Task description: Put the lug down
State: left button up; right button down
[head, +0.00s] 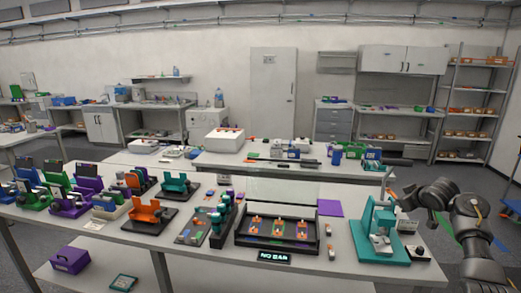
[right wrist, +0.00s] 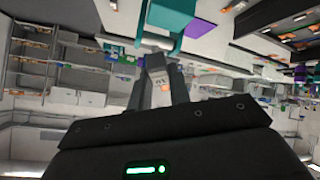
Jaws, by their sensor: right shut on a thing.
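My right arm comes in from the right in the head view, with its right gripper (head: 408,199) above the table beside the teal press (head: 384,247). In the right wrist view, which is upside down, the two grey fingers of this gripper (right wrist: 161,72) are close together. A small orange-copper spot between them (right wrist: 165,88) appears to be the lug, mostly hidden by the fingers. The gripper is shut on it and holds it clear of the table. My left gripper is not in view.
A black tray (head: 238,243) with orange pieces stands mid-table, behind a "NO BAR" display (head: 274,258). A purple pad (head: 330,207) lies at its right. Small orange-and-white pieces (head: 329,251) lie between tray and press. Several coloured fixtures crowd the left.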

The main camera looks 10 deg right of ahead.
jog(key=s+a+f+n+y, duration=0.25)
jog(key=a+f, duration=0.35)
jog(key=a, duration=0.5)
jog(key=s+a+f+n+y, duration=0.1)
jog(key=s+a+f, duration=0.2)
jog(key=a+f, duration=0.5)
jog(key=s+a+r+n+g+y, duration=0.1)
jog(key=s+a+r+n+y, duration=0.15)
jog(key=a+r, duration=0.25)
jog(key=s+a+r+n+y, duration=0.1)
jog(key=s+a+r+n, duration=0.1)
jog(key=s+a+r, duration=0.3)
jog(key=s+a+n+g+y, duration=0.3)
jog(key=s+a+n+y, duration=0.15)
jog(key=s+a, duration=0.8)
notch_tip(320, 180, down, 7)
jog(key=s+d+h+b, duration=0.1)
jog(key=d+b, duration=0.1)
jog(key=b, duration=0.4)
jog(key=shift+s+r, duration=0.15)
jog(key=shift+r, duration=0.05)
jog(key=shift+n, duration=0.25)
